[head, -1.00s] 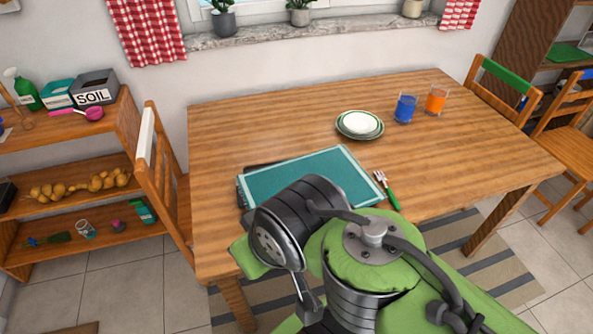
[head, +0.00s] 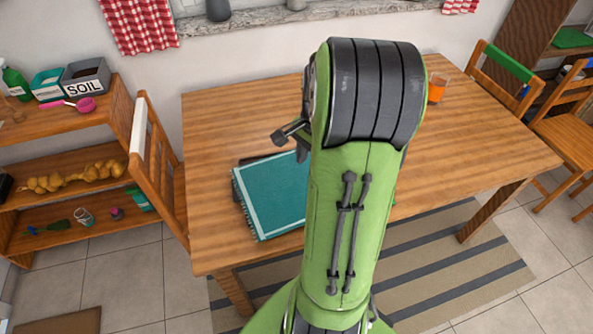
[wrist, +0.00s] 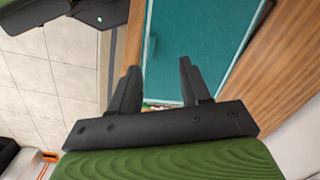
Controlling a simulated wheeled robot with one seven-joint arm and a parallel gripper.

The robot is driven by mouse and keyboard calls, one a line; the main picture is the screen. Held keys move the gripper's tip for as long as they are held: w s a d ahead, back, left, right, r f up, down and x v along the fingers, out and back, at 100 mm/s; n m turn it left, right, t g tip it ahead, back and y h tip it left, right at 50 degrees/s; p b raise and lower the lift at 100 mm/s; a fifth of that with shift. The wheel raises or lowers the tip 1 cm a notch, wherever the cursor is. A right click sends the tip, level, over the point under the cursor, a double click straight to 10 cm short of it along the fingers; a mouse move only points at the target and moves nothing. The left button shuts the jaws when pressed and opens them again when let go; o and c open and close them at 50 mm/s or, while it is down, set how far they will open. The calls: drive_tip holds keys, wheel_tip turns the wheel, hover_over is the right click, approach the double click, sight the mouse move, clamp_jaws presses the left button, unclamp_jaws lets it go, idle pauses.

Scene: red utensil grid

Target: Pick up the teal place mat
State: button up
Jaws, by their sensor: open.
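The teal place mat (head: 272,196) lies flat on the wooden table near its front edge in the head view. It has a lighter border, and my arm hides its right part. Something dark shows under its back left edge. In the wrist view the mat (wrist: 195,50) fills the top middle, beyond the fingers. My gripper (wrist: 157,80) is open in the wrist view, with nothing between its fingers. The fingertips overlap the near part of the mat in that picture; whether they touch it I cannot tell. In the head view my arm hides most of the gripper.
The wooden table (head: 225,125) has bare room to the left and back. An orange glass (head: 436,88) stands at the back right. A wooden chair (head: 150,150) is at the table's left side, beside a shelf unit (head: 70,137). More chairs stand at right.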

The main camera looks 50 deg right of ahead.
drive_tip(key=s+d+f+m+y, duration=0.1)
drive_tip(key=s+d+f+m, duration=0.25)
drive_tip(key=d+f, duration=0.2)
drive_tip(key=shift+m, duration=0.25)
drive_tip(key=f+b, duration=0.1)
drive_tip(key=f, duration=0.3)
drive_tip(key=a+f+b, duration=0.1)
drive_tip(key=f, duration=0.4)
drive_tip(key=w+a+f+b, duration=0.1)
drive_tip(key=f+b, duration=0.1)
drive_tip(key=f, duration=0.3)
drive_tip(key=shift+w, duration=0.1)
clamp_jaws()
